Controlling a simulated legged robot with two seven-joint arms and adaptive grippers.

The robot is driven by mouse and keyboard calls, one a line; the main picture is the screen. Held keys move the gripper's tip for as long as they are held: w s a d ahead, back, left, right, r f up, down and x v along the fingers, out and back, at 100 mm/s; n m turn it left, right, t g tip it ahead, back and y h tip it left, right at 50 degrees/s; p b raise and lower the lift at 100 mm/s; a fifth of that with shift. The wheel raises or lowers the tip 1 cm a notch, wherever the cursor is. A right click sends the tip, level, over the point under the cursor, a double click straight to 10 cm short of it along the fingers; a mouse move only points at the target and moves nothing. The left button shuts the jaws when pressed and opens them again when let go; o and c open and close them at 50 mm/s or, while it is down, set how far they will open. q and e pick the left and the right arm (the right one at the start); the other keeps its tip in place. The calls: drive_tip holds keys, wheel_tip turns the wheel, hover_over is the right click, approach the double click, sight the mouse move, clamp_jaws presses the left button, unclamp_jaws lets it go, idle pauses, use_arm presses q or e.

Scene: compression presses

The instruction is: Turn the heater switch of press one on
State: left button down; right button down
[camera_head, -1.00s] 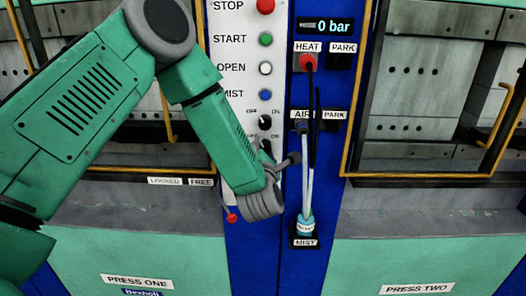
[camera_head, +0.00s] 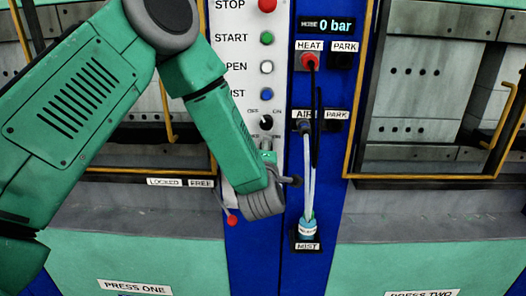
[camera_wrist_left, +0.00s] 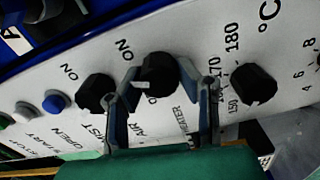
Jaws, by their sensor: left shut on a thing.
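The heater switch (camera_wrist_left: 158,74) of press one is a black knob with a pale mark on its left side in the left wrist view. It sits by the HEATER label on the white panel (camera_wrist_left: 290,65). My left gripper (camera_wrist_left: 158,70) has one finger on each side of this knob and is shut on it. The knob's exact setting is hard to read. In the head view my left arm (camera_head: 225,130) reaches down to the panel, and the hand largely hides the heater switch. My right gripper is not in view.
The air switch (camera_wrist_left: 95,92) is close to the left finger, and the temperature dial (camera_wrist_left: 253,84) is right of the gripper. The blue mist button (camera_wrist_left: 55,103) is farther left. Hoses (camera_head: 310,170) hang at the blue post. A red-tipped lever (camera_head: 232,219) is below the panel.

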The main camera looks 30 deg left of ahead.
use_arm(q)
drive_tip(key=shift+d+f+m, duration=0.25)
drive_tip(key=shift+d+m, duration=0.05)
drive_tip(key=shift+m, duration=0.4)
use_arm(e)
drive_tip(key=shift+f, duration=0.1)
use_arm(q)
drive_tip(key=shift+f, duration=0.1)
drive_tip(key=c, duration=1.2)
unclamp_jaws()
drive_tip(key=shift+w+d, duration=0.1)
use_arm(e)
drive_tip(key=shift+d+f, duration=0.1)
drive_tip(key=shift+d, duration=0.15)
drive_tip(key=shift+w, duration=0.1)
use_arm(q)
drive_tip(key=v, duration=1.2)
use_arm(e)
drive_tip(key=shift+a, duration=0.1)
